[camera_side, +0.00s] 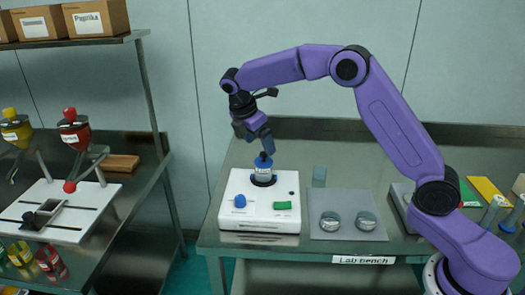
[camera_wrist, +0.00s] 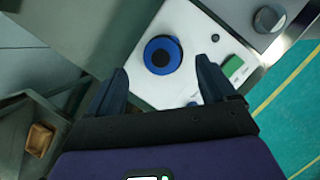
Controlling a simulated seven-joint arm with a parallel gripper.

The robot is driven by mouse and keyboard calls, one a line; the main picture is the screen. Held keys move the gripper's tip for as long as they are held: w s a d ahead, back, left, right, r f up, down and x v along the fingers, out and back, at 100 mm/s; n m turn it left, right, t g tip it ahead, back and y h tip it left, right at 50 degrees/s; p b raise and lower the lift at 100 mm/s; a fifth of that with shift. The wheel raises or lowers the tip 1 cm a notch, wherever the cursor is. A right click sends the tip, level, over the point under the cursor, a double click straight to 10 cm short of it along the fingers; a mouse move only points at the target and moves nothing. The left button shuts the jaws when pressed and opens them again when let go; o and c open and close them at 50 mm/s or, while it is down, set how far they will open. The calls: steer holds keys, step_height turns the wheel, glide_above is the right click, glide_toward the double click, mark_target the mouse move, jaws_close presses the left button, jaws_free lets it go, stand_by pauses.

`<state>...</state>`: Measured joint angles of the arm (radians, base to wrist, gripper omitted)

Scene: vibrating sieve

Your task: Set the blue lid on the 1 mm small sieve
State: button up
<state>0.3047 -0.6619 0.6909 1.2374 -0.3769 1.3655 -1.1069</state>
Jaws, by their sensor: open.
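The blue lid (camera_side: 263,161) with a dark centre knob sits on top of the small sieve stack (camera_side: 263,172), which stands upright on the white shaker (camera_side: 233,215). In the wrist view the lid (camera_wrist: 174,53) shows as a blue ring, seated level as far as I can tell. My gripper (camera_side: 265,151) is just above the lid, pointing down. In the wrist view my gripper (camera_wrist: 161,66) has its fingers wide apart, with the lid between and beyond the tips. The stack's mesh sizes are too small to read, so I cannot pick out the 1 mm sieve.
The shaker has a blue knob (camera_side: 240,200) and a green switch (camera_side: 282,205). To its right a grey plate (camera_side: 348,232) holds two round sieves (camera_side: 330,222) (camera_side: 366,221). A translucent container (camera_side: 319,176) stands behind. A shelf unit (camera_side: 140,190) is at left.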

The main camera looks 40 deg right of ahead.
steer(key=v, duration=0.7)
steer(key=s+a+m+y, duration=0.15)
steer(key=s+a, duration=0.25)
steer(key=s, duration=0.7)
steer(key=s+d+f+m+y, duration=0.1)
steer(key=s+d+f, duration=0.1)
steer(key=s, duration=0.7)
steer(key=s+d+f+m+y, duration=0.1)
steer(key=s+d+f, duration=0.1)
steer(key=s, duration=0.8)
steer(key=s+d+f+m+y, duration=0.1)
steer(key=s+d+f+m, duration=0.1)
steer(key=s, duration=0.8)
steer(key=shift+s+f, duration=0.2)
steer(key=shift+f, duration=0.25)
